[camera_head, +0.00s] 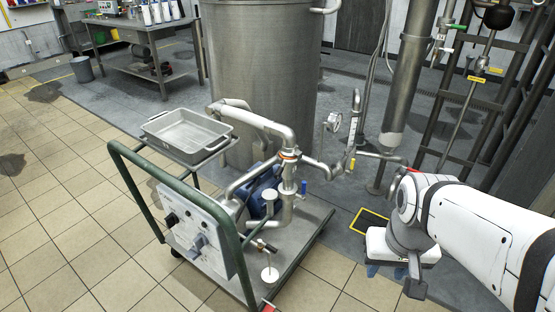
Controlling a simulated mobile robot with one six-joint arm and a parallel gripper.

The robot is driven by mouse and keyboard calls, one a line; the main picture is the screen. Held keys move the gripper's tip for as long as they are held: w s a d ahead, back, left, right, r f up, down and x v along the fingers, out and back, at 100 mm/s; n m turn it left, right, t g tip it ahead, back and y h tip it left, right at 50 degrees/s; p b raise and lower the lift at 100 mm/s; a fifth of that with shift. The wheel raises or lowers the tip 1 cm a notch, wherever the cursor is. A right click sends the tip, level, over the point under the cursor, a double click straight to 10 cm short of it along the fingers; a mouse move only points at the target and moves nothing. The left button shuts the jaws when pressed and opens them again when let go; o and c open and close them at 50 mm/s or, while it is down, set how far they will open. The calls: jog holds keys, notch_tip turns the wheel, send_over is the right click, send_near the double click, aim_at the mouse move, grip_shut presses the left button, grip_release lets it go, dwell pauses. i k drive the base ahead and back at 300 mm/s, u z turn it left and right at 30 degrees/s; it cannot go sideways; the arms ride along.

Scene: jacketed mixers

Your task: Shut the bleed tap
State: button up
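I cannot tell for sure which handle is the bleed tap. A small blue lever (303,187) sits on the upright pipe of the pump cart. A short valve with a dark handle (265,246) sits low on the cart's front pipework. A red-tipped handle (408,169) shows at the end of a pipe by the tank, partly behind my arm. My white arm comes in from the right, and my gripper (396,268) hangs low, right of the cart and apart from these handles. Its fingers are small and partly hidden, so its opening is unclear.
The pump cart (318,222) has a green rail and a control box (198,235). A metal tray (187,135) sits above it. A large steel tank (258,75) stands behind. A yellow-edged floor opening (370,222) lies near my gripper. Tiled floor at left is clear.

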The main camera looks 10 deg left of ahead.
aim_at(267, 246)
jog(key=z, duration=0.05)
jog(key=k, duration=1)
jog(key=u, duration=0.6)
jog(key=i, duration=1)
jog(key=u, duration=0.05)
